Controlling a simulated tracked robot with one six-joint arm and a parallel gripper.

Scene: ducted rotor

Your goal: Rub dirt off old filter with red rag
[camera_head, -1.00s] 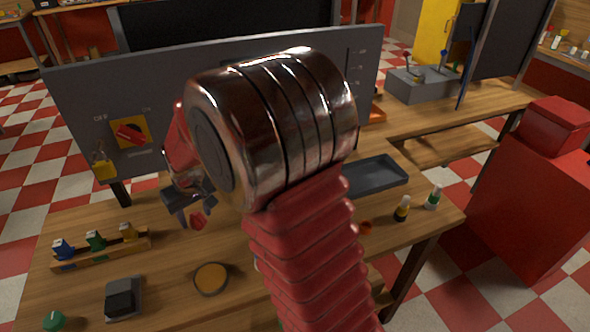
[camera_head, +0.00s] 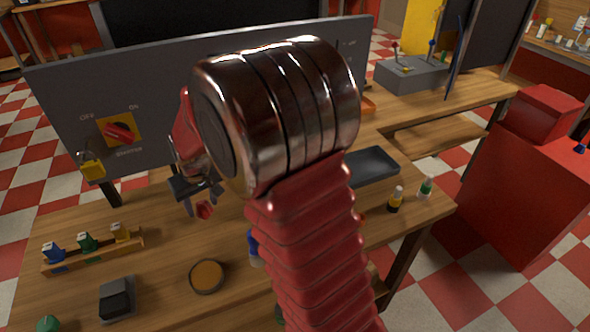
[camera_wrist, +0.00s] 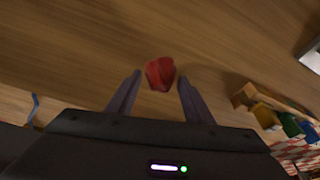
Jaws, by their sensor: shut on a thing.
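The red rag (camera_head: 204,210) is a small crumpled piece at the fingertips of my gripper (camera_head: 202,204), above the wooden bench. In the wrist view the rag (camera_wrist: 160,73) sits between the tips of my gripper (camera_wrist: 159,80), which is shut on it. A round brown disc in a dark rim (camera_head: 207,276), which looks like the old filter, lies flat on the bench. It is nearer the front than my gripper, and the rag is apart from it. Dirt on it is too small to make out.
A grey panel (camera_head: 70,110) with a red switch rises behind. A dark tray (camera_head: 371,167) and two small bottles are at the right. My arm hides the bench's middle.

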